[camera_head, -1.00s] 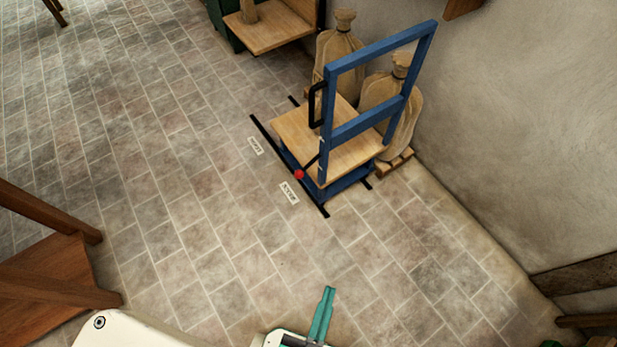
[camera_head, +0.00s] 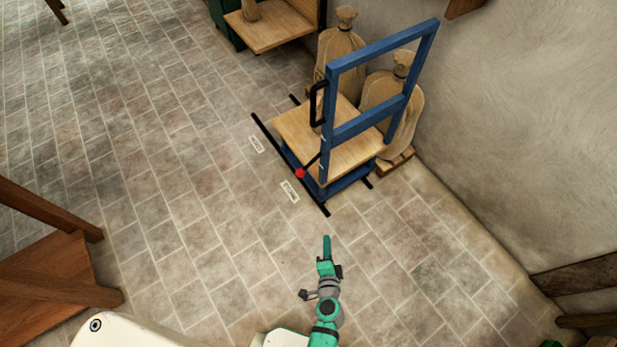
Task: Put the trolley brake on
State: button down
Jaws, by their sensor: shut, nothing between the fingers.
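The trolley (camera_head: 352,128) has a blue frame with a tall push handle and a wooden deck (camera_head: 345,160). It stands by the wall in the upper right. A brake lever (camera_head: 311,162) with a red knob (camera_head: 300,173) sticks out at its near left corner. Two small labels lie on the floor beside it, one (camera_head: 289,191) near the knob and one (camera_head: 256,144) farther back; their words are too small to read. My gripper (camera_head: 326,240) is shut and empty above the floor, in front of the trolley and apart from the red knob.
Black rails (camera_head: 273,139) lie on the floor beside the trolley. Tied sacks (camera_head: 340,50) stand behind it on a wooden pallet (camera_head: 395,161), against the wall. Wooden steps (camera_head: 45,275) are at the lower left. The tiled floor between is clear.

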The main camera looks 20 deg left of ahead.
aim_at(309, 164)
jog(key=w+a+r+m+y, duration=0.1)
jog(key=w+a+m, duration=0.1)
jog(key=w, duration=0.6)
jog(key=w+a+r+m+t+y, duration=0.1)
jog(key=w+a+m+y, duration=0.1)
jog(key=w, duration=0.5)
jog(key=a+m, duration=0.1)
jog(key=a, duration=0.1)
jog(key=shift+w+a+t, duration=0.3)
jog(key=shift+w+a, duration=0.05)
jog(key=w+a, duration=0.6)
jog(key=a, duration=0.1)
jog(key=shift+w, duration=0.15)
jog(key=shift+f, duration=0.1)
